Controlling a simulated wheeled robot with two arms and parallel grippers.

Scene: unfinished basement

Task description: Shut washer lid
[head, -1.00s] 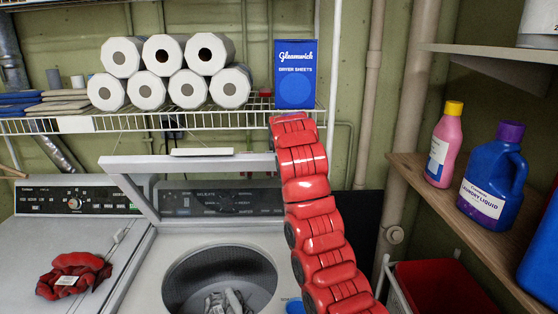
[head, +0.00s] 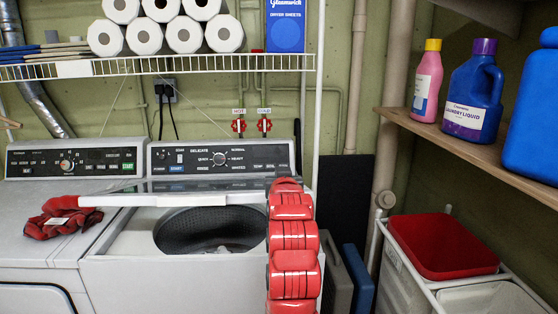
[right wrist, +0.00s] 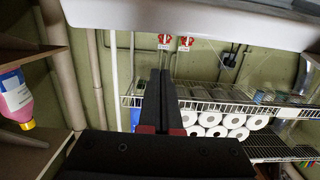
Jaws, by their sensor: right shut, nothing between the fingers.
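The washer (head: 110,262) stands in the middle of the head view. Its lid (head: 190,198) is partly lowered, seen almost edge-on above the opening. The dark drum (head: 205,232) still shows below it, with something pale inside. My red right arm covers the washer's right side, and its gripper is hidden in the head view. In the right wrist view, which is upside down, my right gripper (right wrist: 160,73) is shut and empty. A white slab, apparently the lid (right wrist: 210,18), fills the top edge there, apart from the fingertips in the picture. My left gripper is not in view.
A second machine with a red cloth item (head: 60,217) on it adjoins at left. A wire shelf (head: 150,66) with paper rolls hangs above.

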